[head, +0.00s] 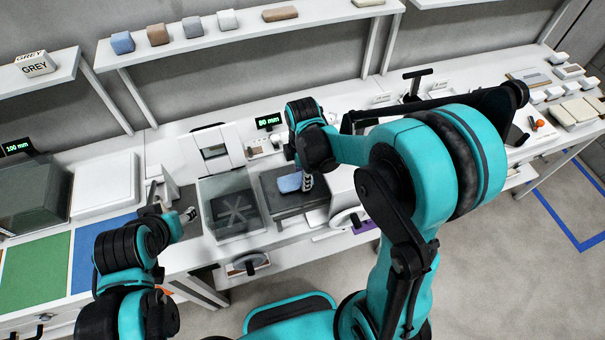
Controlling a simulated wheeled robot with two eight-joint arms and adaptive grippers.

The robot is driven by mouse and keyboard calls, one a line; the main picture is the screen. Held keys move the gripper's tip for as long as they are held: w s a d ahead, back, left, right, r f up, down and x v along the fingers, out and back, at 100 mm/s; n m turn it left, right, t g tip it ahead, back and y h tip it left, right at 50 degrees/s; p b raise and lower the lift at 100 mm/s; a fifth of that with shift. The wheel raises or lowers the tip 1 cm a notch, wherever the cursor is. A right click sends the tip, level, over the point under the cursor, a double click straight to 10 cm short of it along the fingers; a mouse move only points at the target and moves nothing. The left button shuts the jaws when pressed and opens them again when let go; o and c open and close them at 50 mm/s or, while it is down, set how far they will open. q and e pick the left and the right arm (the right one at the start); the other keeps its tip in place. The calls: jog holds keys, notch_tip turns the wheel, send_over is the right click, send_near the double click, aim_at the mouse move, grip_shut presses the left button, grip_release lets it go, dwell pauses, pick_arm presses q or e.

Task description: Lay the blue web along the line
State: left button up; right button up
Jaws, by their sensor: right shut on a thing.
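A small light-blue piece, which looks like the blue web (290,182), lies low over a dark flat plate (290,202) in the middle of the bench. My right gripper (307,183) points down at its right end and is shut on it. I cannot tell whether the piece touches the plate. My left gripper (189,214) is over the bench to the left, beside the clear-lidded box, apart from the blue piece. Its fingers are too small to read. My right arm hides part of the bench to the right.
A clear-lidded box (233,208) stands left of the plate. A white machine (210,148) and a green "80 mm" display (268,121) stand behind. Several coloured blocks sit on a shelf (250,30) above. Green (35,270) and blue panels (103,245) lie at left.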

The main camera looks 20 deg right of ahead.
jog(key=shift+f+b, duration=0.35)
jog(key=shift+f, duration=0.1)
jog(key=o, duration=0.7)
jog(key=shift+f, duration=0.1)
jog(key=o, duration=0.5)
jog(key=shift+r+p, duration=1.05)
jog(key=shift+r, duration=0.6)
jog(key=shift+f, duration=0.1)
